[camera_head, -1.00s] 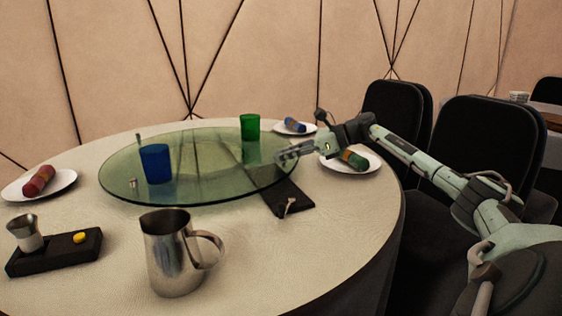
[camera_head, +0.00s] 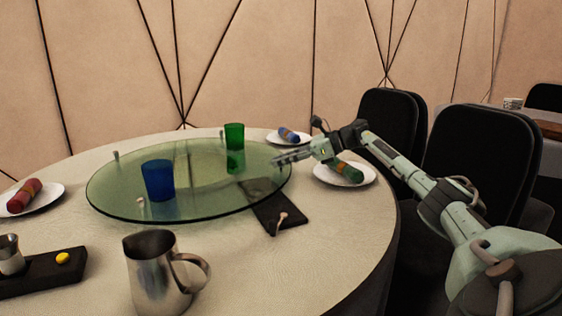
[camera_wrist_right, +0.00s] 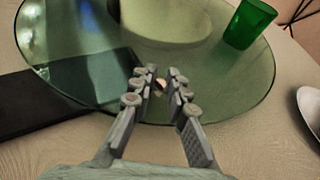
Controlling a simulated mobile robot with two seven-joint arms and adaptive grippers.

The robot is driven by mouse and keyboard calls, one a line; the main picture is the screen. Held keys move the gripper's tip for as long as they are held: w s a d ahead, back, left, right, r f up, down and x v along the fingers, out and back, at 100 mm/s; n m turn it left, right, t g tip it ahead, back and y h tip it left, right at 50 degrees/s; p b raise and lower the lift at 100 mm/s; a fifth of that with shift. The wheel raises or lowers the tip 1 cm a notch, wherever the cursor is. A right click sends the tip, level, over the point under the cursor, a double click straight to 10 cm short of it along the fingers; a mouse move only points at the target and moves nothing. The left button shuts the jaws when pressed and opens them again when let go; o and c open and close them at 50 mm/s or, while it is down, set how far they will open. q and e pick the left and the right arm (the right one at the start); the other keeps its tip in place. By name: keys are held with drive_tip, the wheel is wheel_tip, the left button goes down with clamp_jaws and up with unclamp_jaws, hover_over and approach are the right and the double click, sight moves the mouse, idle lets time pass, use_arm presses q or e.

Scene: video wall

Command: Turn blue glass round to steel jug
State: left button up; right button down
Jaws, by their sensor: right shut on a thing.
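The blue glass (camera_head: 158,180) stands upright on the front left part of a green glass turntable (camera_head: 110,205). The steel jug (camera_head: 160,275) stands on the table in front of the turntable, its handle to the right. A green glass (camera_head: 234,135) stands at the turntable's back; it also shows in the right wrist view (camera_wrist_right: 249,24). Small knobs stick up from the turntable's rim. My right gripper (camera_head: 277,160) is at the right rim, and in the right wrist view it (camera_wrist_right: 158,85) is shut on a small pale knob, mostly hidden by its fingers. My left gripper is out of view.
Plates with rolled napkins lie at the left (camera_head: 48,198), back right (camera_head: 275,138) and right (camera_head: 355,182). A dark board (camera_head: 272,212) lies partly under the turntable. A dark tray (camera_head: 40,280) is at the front left. Black chairs (camera_head: 470,165) stand at the right.

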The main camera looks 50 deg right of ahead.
drive_tip(key=shift+s+d, duration=0.1)
drive_tip(key=shift+d, duration=0.15)
drive_tip(key=c, duration=1.6)
unclamp_jaws()
drive_tip(key=shift+s+r, duration=0.1)
drive_tip(key=shift+o, duration=0.6)
drive_tip(key=shift+a, duration=0.1)
drive_tip(key=v, duration=1.1)
drive_tip(key=shift+s+d, duration=0.25)
drive_tip(key=shift+s, duration=0.1)
